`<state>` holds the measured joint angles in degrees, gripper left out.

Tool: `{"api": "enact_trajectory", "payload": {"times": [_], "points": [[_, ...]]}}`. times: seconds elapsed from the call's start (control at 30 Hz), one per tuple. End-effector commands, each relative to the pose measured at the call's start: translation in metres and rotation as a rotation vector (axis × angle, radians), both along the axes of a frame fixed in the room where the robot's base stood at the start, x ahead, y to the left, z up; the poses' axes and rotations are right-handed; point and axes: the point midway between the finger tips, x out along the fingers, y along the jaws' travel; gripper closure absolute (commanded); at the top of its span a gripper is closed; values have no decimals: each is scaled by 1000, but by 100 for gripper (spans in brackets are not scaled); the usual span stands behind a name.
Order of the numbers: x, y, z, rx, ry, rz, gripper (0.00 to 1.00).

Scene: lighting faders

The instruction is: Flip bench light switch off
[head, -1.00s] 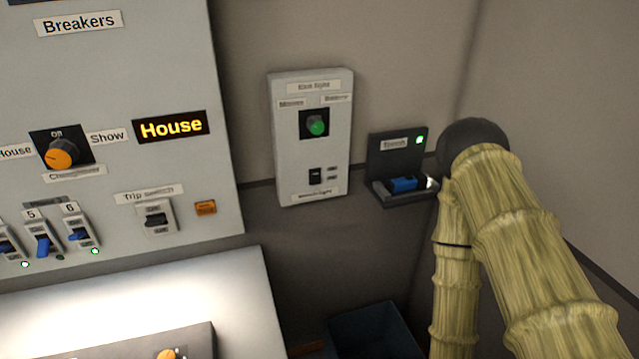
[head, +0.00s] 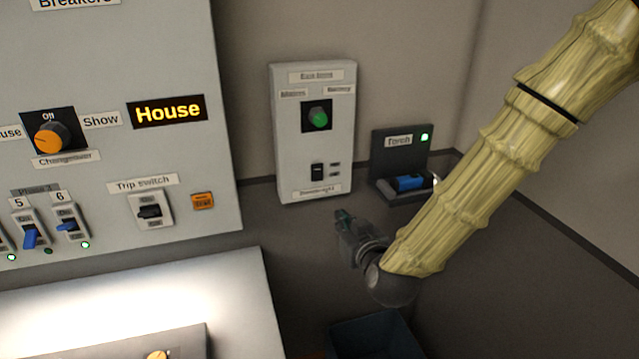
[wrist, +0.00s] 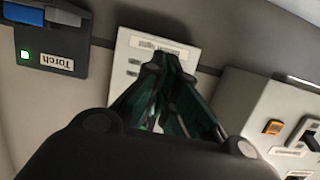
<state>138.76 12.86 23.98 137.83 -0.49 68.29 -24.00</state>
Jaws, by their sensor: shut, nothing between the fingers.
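The bench light switch (head: 317,172) is a small dark rocker low on a pale wall box (head: 287,150), above a label strip that seems to read "Bench light" but is blurred. My gripper (head: 341,214) is shut and empty, below and slightly right of that switch in the head view, apart from the box. In the wrist view the closed green-lined fingers (wrist: 172,62) point at the box (wrist: 186,55), which appears upside down. The fingers hide the switch there.
A torch in its dock (head: 385,160) with a green light sits right of the box. The breaker panel (head: 222,110) with its trip switch (head: 150,211) is on the left. A dark blue bin (head: 375,338) stands below my gripper.

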Motion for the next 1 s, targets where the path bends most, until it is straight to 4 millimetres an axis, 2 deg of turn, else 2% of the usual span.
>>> {"api": "enact_trajectory", "payload": {"times": [0.03, 0.1, 0.27, 0.67, 0.83, 1.0], "points": [[3, 4, 16, 5, -41, 2, 100], [6, 7, 34, 8, -82, 3, 100], [8, 11, 53, 11, -124, 4, 100], [11, 12, 54, 10, -125, 5, 100], [25, 17, 53, 11, -124, 4, 100], [50, 24, 50, 12, -123, 3, 100]]}}
